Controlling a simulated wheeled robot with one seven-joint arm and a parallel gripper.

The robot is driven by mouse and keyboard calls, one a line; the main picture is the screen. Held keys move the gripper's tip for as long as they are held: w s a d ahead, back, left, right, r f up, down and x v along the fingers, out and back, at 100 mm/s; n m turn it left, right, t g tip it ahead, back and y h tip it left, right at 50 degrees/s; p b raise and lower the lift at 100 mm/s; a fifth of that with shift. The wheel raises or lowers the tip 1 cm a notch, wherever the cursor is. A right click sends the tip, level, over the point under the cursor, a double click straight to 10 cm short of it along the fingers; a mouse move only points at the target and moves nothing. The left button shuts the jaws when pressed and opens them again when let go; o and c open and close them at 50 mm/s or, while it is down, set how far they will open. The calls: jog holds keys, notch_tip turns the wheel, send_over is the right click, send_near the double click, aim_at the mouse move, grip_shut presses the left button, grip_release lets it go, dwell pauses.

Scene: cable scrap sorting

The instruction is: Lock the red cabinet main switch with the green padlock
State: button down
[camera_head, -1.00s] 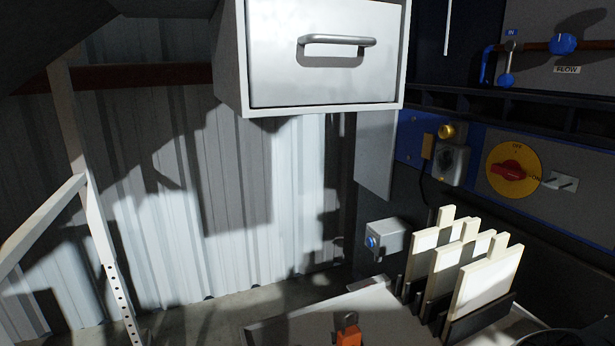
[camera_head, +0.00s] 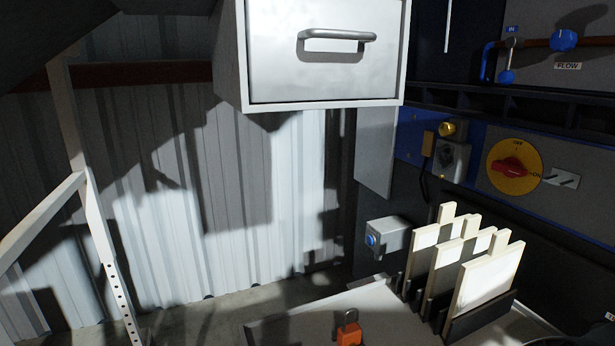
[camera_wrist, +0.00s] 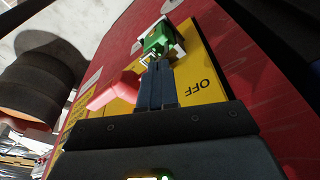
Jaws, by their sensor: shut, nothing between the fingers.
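In the wrist view, the green padlock (camera_wrist: 158,40) is against the yellow plate (camera_wrist: 196,60) of the red cabinet (camera_wrist: 225,25). The plate reads OFF. The red switch handle (camera_wrist: 116,93) sticks out to the left of my fingers. My gripper (camera_wrist: 156,66) is shut, with its fingertips just below the padlock and nothing seen between them. I cannot tell whether they touch it. Metal shows around the padlock, but I cannot tell whether its shackle passes through the switch or is closed. My gripper and the red cabinet are not seen in the head view.
In the head view, another red rotary switch (camera_head: 513,168) sits on a grey panel. An orange padlock (camera_head: 349,335) is on the pale bench (camera_head: 285,326), near several upright white boards (camera_head: 483,280). A grey drawer box (camera_head: 320,60) hangs above. A dark cylinder (camera_wrist: 38,82) stands left in the wrist view.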

jog(key=a+r+p, duration=0.2)
jog(key=r+p, duration=0.1)
jog(key=s+r+p, duration=0.1)
jog(key=r+p, duration=0.1)
jog(key=shift+a, duration=0.4)
jog(key=shift+s, duration=0.1)
dwell(0.3)
